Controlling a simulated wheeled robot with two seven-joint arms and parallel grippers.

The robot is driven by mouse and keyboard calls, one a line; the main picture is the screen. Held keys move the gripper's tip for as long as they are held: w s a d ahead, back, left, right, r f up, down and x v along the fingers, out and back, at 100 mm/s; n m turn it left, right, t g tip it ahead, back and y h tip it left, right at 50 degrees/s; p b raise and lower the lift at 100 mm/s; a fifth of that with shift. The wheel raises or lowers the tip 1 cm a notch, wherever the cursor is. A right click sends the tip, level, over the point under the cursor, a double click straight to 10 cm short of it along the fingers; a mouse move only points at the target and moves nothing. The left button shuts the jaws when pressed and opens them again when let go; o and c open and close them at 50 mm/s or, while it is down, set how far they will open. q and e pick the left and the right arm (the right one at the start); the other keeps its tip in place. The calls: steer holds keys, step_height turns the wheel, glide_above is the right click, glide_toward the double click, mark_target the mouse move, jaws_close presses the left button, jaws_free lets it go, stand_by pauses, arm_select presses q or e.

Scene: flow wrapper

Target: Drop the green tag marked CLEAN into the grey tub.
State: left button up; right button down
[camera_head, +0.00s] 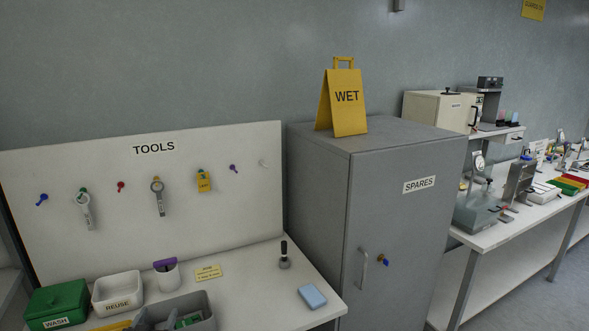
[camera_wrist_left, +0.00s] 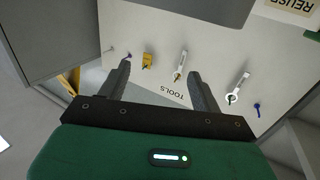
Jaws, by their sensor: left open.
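The grey tub (camera_head: 206,303) stands at the front of the bench, cut off by the bottom edge of the head view. A green piece (camera_head: 188,321) lies inside it, only partly visible, and I cannot read any marking on it. I cannot identify a green tag marked CLEAN elsewhere. My left gripper (camera_wrist_left: 159,72) shows in the left wrist view, open, with nothing between its fingers. Its fingers point toward the tool board, which appears upside down there. No gripper is visible in the head view, and my right gripper is not seen.
The TOOLS board (camera_head: 150,190) holds hanging tools and a yellow tag (camera_head: 204,182). A green WASH box (camera_head: 56,302), white REUSE bin (camera_head: 117,293), cup (camera_head: 167,275) and blue block (camera_head: 312,297) stand on the bench. The SPARES cabinet (camera_head: 410,225) carries a WET sign (camera_head: 347,98).

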arm_select(q)
steer(key=s+b, duration=0.1)
steer(key=s, duration=0.7)
steer(key=shift+s, duration=0.2)
steer(key=shift+d, duration=0.1)
